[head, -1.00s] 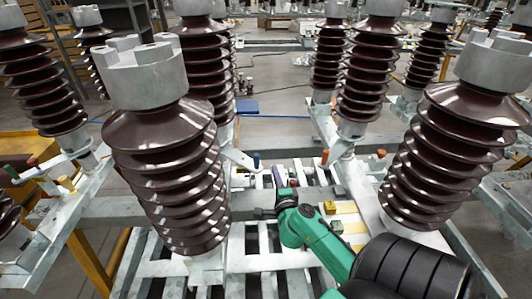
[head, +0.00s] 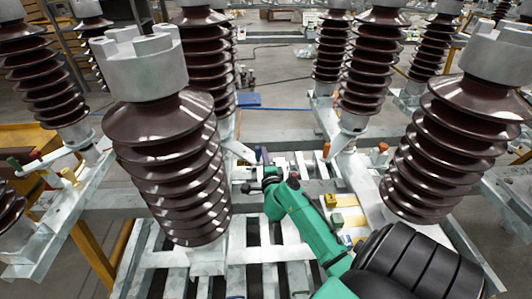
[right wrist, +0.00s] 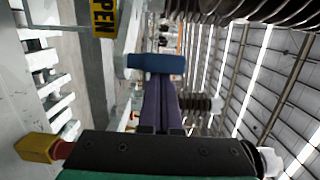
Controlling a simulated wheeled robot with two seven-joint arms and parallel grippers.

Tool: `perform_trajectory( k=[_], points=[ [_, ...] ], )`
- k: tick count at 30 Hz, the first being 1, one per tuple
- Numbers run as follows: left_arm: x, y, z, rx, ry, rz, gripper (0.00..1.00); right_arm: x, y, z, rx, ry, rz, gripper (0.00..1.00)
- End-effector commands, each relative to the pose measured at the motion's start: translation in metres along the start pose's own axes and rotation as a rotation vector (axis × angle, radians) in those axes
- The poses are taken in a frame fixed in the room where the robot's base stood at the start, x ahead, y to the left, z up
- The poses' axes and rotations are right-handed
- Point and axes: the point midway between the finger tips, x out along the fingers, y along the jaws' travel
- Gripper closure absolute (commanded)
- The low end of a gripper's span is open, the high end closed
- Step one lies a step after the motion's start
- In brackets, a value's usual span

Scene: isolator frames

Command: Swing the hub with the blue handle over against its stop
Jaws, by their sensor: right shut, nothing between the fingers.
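The blue handle (head: 257,153) sits at the end of a short grey lever (head: 240,151) behind the large front-left brown insulator (head: 170,165). In the right wrist view the handle (right wrist: 156,63) is a dark blue cylinder lying across the fingertips. My right gripper (head: 265,156) is shut and empty, its purple fingers just right of the handle in the head view. In the right wrist view the fingers (right wrist: 161,100) end right at the handle; I cannot tell whether they touch it. The hub's stop cannot be made out. My left gripper is not in view.
A yellow OPEN sign (right wrist: 104,17) hangs beside the blue handle. Tall insulators stand on both sides.

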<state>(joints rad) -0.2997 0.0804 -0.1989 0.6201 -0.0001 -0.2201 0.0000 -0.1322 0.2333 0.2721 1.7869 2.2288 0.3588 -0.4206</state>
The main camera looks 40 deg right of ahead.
Motion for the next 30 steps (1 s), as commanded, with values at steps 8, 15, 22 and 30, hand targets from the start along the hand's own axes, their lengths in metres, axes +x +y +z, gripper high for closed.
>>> perform_trajectory(
  k=[8,15,22,30],
  points=[
    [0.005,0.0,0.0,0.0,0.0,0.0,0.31,-0.016,0.004,0.025,0.008,0.094,0.005,1.0],
    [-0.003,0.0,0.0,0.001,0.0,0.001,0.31,-0.036,-0.002,0.056,0.004,0.129,0.0,1.0],
    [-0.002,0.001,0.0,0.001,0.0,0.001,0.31,-0.036,-0.001,0.057,0.002,0.13,-0.002,1.0],
    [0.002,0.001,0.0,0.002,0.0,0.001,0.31,-0.03,0.001,0.045,-0.002,0.133,-0.002,1.0]
  ],
)
